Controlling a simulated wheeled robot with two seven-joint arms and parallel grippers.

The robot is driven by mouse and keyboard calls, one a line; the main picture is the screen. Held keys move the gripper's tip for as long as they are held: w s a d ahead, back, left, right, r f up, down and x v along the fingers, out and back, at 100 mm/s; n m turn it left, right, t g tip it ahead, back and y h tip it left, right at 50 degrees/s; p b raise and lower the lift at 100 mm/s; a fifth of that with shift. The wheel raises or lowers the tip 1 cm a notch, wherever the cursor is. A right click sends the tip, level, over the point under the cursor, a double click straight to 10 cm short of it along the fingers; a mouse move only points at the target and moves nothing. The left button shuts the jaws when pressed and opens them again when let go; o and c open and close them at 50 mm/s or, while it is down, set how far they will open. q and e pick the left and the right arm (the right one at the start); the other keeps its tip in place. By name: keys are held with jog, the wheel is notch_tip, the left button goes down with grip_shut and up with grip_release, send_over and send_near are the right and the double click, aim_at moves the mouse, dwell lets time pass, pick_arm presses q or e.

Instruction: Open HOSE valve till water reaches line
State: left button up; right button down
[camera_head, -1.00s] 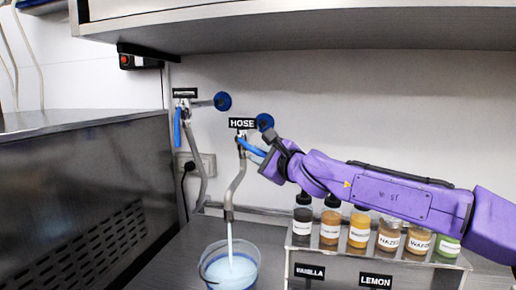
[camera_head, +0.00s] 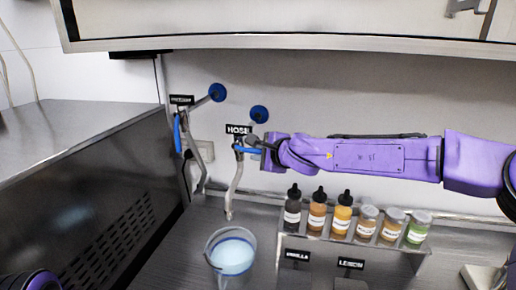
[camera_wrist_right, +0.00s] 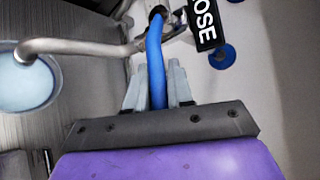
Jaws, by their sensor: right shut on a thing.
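The HOSE valve's blue lever (camera_head: 247,150) sits under the HOSE label (camera_head: 238,129) and points right, nearly level. My right gripper (camera_head: 262,151) is shut on it; the right wrist view shows the blue lever (camera_wrist_right: 156,65) between its fingers (camera_wrist_right: 156,92). The metal hose spout (camera_head: 233,190) hangs down above a clear container (camera_head: 217,272). The container holds pale bluish water (camera_head: 232,256), its surface close to a dark blue line around the wall. I see no stream falling from the spout. My left gripper is out of view; only a bit of my left arm shows at bottom left.
A second labelled valve with a blue lever (camera_head: 177,133) hangs left of the HOSE valve. A rack (camera_head: 340,254) of several labelled bottles stands right of the container, below my right arm. A dark metal machine (camera_head: 95,215) fills the left side. A shelf edge (camera_head: 300,40) runs overhead.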

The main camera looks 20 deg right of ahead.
dwell(0.3)
jog(key=c, duration=1.1)
grip_release()
jog(key=shift+s+r, duration=0.1)
jog(key=v, duration=1)
jog(key=shift+s+d+r, duration=0.1)
jog(key=shift+s, duration=0.05)
